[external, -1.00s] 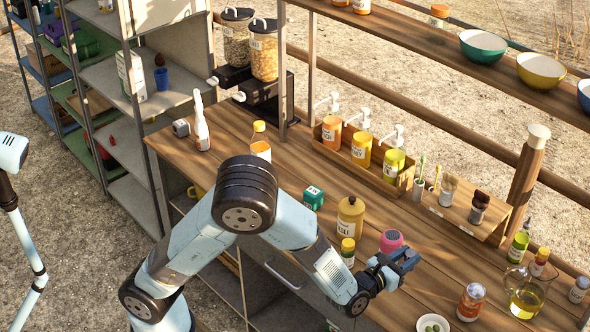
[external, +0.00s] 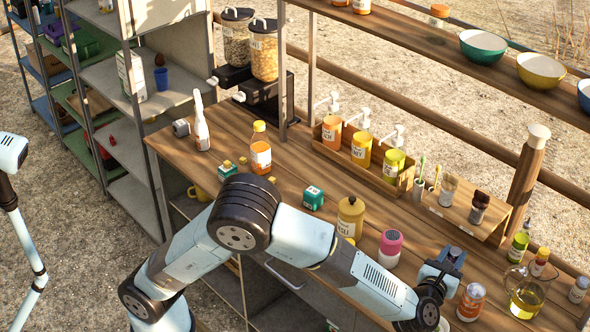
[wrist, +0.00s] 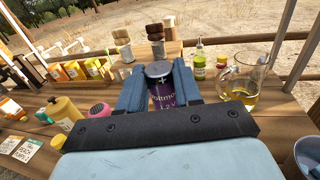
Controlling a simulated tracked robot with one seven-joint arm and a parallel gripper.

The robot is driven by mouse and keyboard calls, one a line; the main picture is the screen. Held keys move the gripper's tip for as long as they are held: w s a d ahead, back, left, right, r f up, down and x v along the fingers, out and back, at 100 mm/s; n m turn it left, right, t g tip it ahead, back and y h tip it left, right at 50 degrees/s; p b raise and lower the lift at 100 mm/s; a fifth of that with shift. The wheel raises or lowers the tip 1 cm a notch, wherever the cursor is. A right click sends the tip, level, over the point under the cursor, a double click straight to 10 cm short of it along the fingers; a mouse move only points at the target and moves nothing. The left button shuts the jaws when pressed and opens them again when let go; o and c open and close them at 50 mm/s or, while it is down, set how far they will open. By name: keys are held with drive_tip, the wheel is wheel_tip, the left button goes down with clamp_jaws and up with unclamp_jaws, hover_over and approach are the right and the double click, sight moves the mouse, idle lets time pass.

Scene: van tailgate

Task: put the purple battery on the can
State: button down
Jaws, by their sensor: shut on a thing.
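The purple battery (wrist: 161,92) stands upright between the jaws of my gripper (wrist: 158,84) in the wrist view, its grey top and plus mark showing. My gripper is shut on it. In the external view my gripper (external: 450,258) is over the right part of the counter, and the battery is hidden there by the jaws. The can (external: 471,302), silver-topped with an orange-red label, stands on the counter just right of and nearer than my gripper. A round grey-rimmed thing (wrist: 308,152) at the right edge of the wrist view may be this can; I cannot tell.
A glass jug of yellow liquid (external: 528,297) stands right of the can, with small bottles (external: 520,242) behind. A pink-and-white cylinder (external: 389,248) and a yellow canister (external: 350,217) stand left of my gripper. A wooden rack with brushes (external: 462,207) is behind it.

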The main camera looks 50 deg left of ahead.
drive_tip(key=w+d+f, duration=0.1)
drive_tip(key=w+f, duration=0.1)
drive_tip(key=w+d+f, duration=0.2)
drive_tip(key=w, duration=0.1)
drive_tip(key=w+d+f, duration=0.2)
drive_tip(key=f, duration=0.1)
drive_tip(key=shift+w+d, duration=0.15)
drive_tip(key=shift+w, duration=0.05)
drive_tip(key=shift+w+d+f, duration=0.4)
drive_tip(key=shift+w+f, duration=0.15)
drive_tip(key=shift+f, duration=0.2)
drive_tip(key=shift+s+f, duration=0.1)
drive_tip(key=shift+f, duration=1.3)
drive_tip(key=c, duration=0.8)
unclamp_jaws()
drive_tip(key=shift+f, duration=0.1)
